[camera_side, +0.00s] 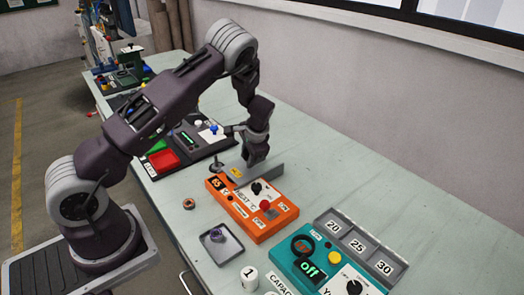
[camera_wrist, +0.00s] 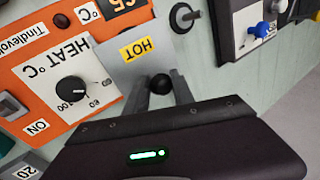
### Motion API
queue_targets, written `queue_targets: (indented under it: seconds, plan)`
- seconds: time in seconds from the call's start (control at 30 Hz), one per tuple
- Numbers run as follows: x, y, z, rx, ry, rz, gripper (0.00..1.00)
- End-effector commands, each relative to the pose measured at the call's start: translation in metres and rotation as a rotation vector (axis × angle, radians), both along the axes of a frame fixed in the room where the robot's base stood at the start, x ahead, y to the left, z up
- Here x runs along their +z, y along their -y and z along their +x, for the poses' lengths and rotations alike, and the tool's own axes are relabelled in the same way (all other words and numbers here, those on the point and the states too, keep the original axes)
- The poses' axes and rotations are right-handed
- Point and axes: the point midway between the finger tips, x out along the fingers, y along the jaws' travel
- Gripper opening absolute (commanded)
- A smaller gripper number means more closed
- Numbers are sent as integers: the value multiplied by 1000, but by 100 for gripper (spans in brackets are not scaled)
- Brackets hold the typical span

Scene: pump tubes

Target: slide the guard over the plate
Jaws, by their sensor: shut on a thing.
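An orange heater box (camera_side: 258,222) sits on the bench below my gripper. In the wrist view, a flat grey sheet (camera_wrist: 119,55) with a yellow HOT label lies at the box's edge. I cannot tell whether it is the guard or the plate. A grey panel (camera_side: 271,174) shows beside the fingers in the side view. My gripper (camera_wrist: 161,91) is shut on a black ball knob (camera_wrist: 161,83) beside the HOT label. The link between knob and sheet is hard to see, and the fingers hide part of that edge.
A HEAT dial (camera_wrist: 72,90) stands up from the orange box. A teal device (camera_side: 330,262) is at the front right.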

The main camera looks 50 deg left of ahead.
Motion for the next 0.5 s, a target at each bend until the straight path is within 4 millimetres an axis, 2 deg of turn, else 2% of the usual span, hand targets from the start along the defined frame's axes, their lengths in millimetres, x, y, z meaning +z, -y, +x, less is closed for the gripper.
queue_targets:
  seconds: [0.13,0.43,0.47,0.5]
  plan:
    - [1,-2,-15,1,2,3,0]
    - [0,-3,-19,3,-4,3,0]
    - [0,-3,-19,3,-5,3,31]
    - [0,-3,-20,4,-6,2,38]
